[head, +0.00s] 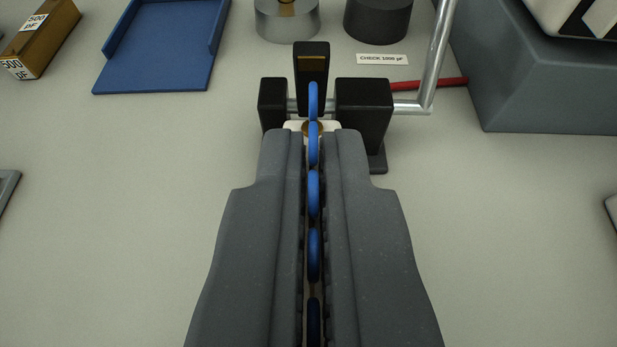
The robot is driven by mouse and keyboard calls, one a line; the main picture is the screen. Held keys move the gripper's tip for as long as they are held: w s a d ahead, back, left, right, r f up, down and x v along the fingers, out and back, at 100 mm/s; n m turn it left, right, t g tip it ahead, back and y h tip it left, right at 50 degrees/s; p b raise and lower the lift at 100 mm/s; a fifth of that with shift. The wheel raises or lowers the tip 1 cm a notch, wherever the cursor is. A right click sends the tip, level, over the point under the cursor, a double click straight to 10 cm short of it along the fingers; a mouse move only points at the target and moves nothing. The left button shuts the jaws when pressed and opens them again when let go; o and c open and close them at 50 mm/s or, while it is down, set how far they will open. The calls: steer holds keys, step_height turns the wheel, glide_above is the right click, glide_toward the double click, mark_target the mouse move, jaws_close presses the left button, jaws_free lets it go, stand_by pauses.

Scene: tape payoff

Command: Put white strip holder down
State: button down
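My gripper (313,137) is at the centre, its two grey jaws close together with a narrow gap. The white strip holder (294,126) shows only as a small pale piece at the fingertips, with a brown-gold part at its middle. The jaws appear shut on it, but they hide most of it and the contact. A row of blue discs (313,191) runs edge-on along the gap and past the tips. Just beyond stand black blocks (363,103) with a metal crank (437,55) and an upright black piece (311,63). Any gap between the holder and these is unclear.
A blue tray (155,50) and a brown 500 pF box (40,38) lie at upper left. Silver (287,25) and dark (378,22) cylinders stand behind a "CHECK 1098 µF" label (382,59). A grey-blue block (540,85) and red rod (430,84) are right. Table sides are mostly clear.

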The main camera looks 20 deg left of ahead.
mark_target(314, 269)
steer(key=shift+f+b, duration=0.5)
steer(key=shift+f, duration=1.25)
steer(key=shift+f, duration=0.1)
steer(key=c, duration=1.6)
jaws_free()
steer(key=shift+c, duration=0.2)
steer(key=shift+s+d, duration=0.1)
steer(key=shift+s, duration=0.05)
steer(key=p+v, duration=0.1)
steer(key=v, duration=1.1)
steer(key=shift+p, duration=0.35)
